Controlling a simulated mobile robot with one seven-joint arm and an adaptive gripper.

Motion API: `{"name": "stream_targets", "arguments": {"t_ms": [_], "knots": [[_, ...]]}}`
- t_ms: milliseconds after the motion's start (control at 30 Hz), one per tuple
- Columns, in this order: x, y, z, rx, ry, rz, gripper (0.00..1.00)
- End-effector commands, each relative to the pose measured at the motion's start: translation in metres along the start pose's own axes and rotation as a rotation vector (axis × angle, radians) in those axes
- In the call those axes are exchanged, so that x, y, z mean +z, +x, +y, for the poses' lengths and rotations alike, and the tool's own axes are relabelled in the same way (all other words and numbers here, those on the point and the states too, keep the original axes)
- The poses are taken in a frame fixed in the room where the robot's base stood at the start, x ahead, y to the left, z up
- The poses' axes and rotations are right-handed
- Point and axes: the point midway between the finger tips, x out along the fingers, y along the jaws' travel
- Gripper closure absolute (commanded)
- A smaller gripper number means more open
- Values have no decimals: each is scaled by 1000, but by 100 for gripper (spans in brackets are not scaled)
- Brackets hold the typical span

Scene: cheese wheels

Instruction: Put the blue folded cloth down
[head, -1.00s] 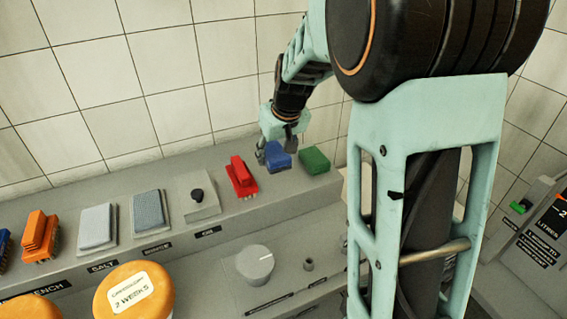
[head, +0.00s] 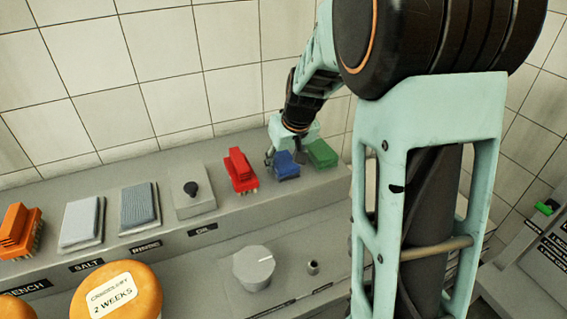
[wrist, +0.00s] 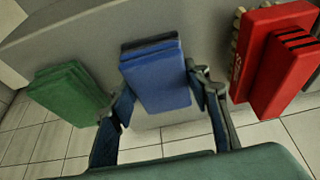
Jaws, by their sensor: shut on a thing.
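The blue folded cloth (head: 286,166) is between the fingers of my gripper (head: 284,158), at the right part of the grey shelf, between the red brush and the green folded cloth. In the wrist view the blue cloth (wrist: 158,82) lies flat, with a finger at each side, and my gripper (wrist: 165,95) is shut on it. A dark edge shows along its far end. The cloth is at or very close to the shelf top; I cannot tell whether it touches.
The green folded cloth (head: 322,153) is close on the right, the red brush (head: 241,172) on the left. Farther left along the shelf (head: 215,225) are a black-knobbed plate (head: 205,200), grey cloths (head: 139,210) and an orange brush (head: 17,232). A tiled wall stands behind.

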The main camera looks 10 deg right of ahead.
Motion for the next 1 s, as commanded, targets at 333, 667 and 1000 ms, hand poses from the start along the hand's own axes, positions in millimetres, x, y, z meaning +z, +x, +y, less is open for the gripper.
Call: {"name": "stream_targets", "arguments": {"t_ms": [333, 667, 1000], "knots": [[2, 4, 0, 0, 1, 0, 49], [2, 4, 0, 0, 0, -1, 38], [-2, -26, 0, 1, -1, 6, 38]]}}
